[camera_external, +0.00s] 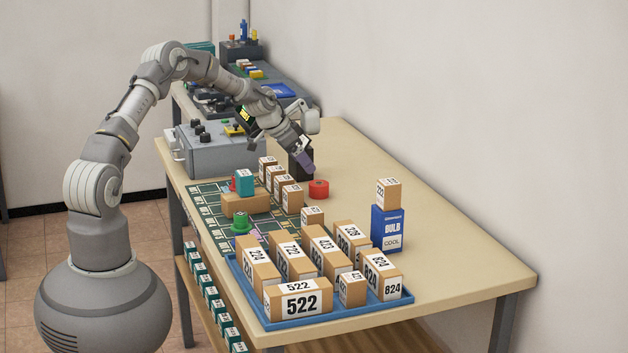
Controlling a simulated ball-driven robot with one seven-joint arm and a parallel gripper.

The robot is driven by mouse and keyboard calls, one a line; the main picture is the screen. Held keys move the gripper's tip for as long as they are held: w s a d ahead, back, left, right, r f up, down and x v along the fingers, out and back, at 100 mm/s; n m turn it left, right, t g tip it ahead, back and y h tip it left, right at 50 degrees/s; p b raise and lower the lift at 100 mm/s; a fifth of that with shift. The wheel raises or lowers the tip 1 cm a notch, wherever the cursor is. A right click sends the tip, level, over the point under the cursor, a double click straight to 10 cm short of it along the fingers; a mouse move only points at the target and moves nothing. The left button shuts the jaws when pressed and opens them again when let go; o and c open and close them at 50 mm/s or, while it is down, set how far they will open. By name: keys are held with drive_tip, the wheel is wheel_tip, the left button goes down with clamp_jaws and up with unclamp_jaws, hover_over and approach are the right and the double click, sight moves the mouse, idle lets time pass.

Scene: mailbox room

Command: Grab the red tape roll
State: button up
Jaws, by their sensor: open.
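The red tape roll (319,189) lies flat on the tan table, right of the row of small numbered boxes. My gripper (307,166) is just above and slightly left of the roll, pointing down and to the right. It is open and I see nothing held in it. The gap between its fingertips and the roll is too small in this view to judge exactly. A dark block-like thing stands right behind the gripper and is partly hidden by it.
Small numbered boxes (289,197) stand left of the roll on a green grid mat (208,203). A blue tray (262,316) of cartons fills the front. A blue bulb box (389,228) with a carton on top stands right. A grey machine (215,156) is behind.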

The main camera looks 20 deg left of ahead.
sight(316, 184)
drive_tip(key=b+x, duration=0.1)
drive_tip(key=x, duration=0.2)
drive_tip(key=b+x, duration=0.1)
drive_tip(key=x, duration=0.2)
drive_tip(key=b+x, duration=0.1)
drive_tip(key=x, duration=0.2)
drive_tip(key=shift+s+a+f, duration=0.2)
drive_tip(key=shift+f, duration=0.2)
drive_tip(key=c, duration=1.2)
